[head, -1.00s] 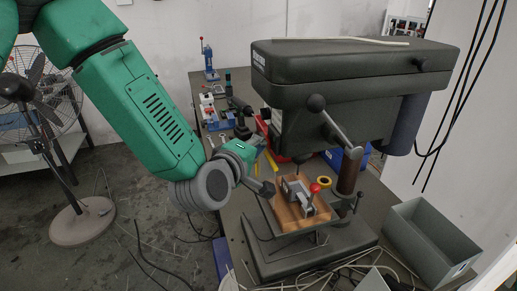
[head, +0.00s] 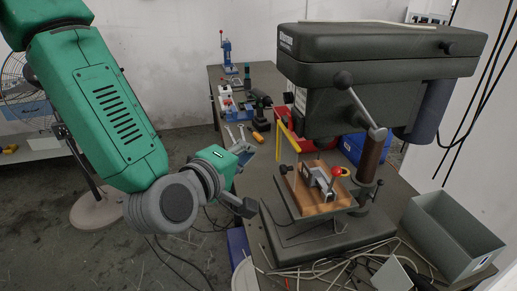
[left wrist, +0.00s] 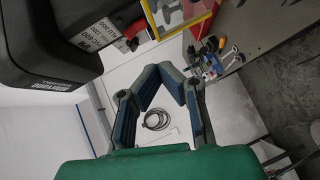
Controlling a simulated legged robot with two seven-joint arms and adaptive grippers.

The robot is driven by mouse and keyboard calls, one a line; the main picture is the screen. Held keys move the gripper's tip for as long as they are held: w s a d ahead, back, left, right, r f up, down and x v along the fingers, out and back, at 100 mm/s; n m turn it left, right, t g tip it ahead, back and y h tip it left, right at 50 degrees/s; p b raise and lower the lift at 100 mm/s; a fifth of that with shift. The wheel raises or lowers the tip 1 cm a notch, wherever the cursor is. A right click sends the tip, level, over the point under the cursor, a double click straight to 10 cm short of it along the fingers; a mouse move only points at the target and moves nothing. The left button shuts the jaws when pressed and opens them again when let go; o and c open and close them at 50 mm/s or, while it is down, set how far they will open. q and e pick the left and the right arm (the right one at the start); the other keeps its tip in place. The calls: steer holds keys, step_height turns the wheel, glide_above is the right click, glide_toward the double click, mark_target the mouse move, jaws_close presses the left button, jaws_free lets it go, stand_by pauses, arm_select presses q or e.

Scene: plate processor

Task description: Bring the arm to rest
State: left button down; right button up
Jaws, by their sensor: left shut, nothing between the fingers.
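My left arm comes in from the left in the head view, with its green links bent down toward the bench. My left gripper (head: 243,151) is shut and empty, in the air at the near left side of the bench, left of the drill press (head: 375,58). Its fingers (left wrist: 172,78) also show in the left wrist view, with nothing held between them. A small clamp (head: 318,181) with a red knob sits on the wooden board (head: 300,197) under the drill press, apart from my gripper. My right gripper is not in view.
A grey open bin (head: 450,238) stands at the right. Loose cables (head: 330,264) lie at the bench's front. Yellow bars (head: 287,138), a red bin (head: 295,144) and small tools (head: 235,100) are behind the gripper. A fan (head: 95,205) stands on the floor at left.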

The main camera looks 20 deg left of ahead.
arm_select(q)
steer(key=s+a+f+m+g+b, duration=0.1)
steer(key=s+f+m+g+b, duration=0.25)
steer(key=f, duration=0.95)
steer(key=s+a+f+m+g+b, duration=0.25)
steer(key=s+f, duration=0.25)
steer(key=f, duration=0.7)
steer(key=s+a+f+m+g+y+b, duration=0.1)
steer(key=s+a+f+m+g+b, duration=0.1)
steer(key=s+f, duration=0.7)
steer(key=s+a+f+m+g+y+b, duration=0.2)
steer(key=s+a+f+m+g, duration=0.3)
steer(key=s+f, duration=0.4)
steer(key=shift+f+m+g, duration=0.6)
steer(key=shift+f+g, duration=0.25)
steer(key=shift+g, duration=0.05)
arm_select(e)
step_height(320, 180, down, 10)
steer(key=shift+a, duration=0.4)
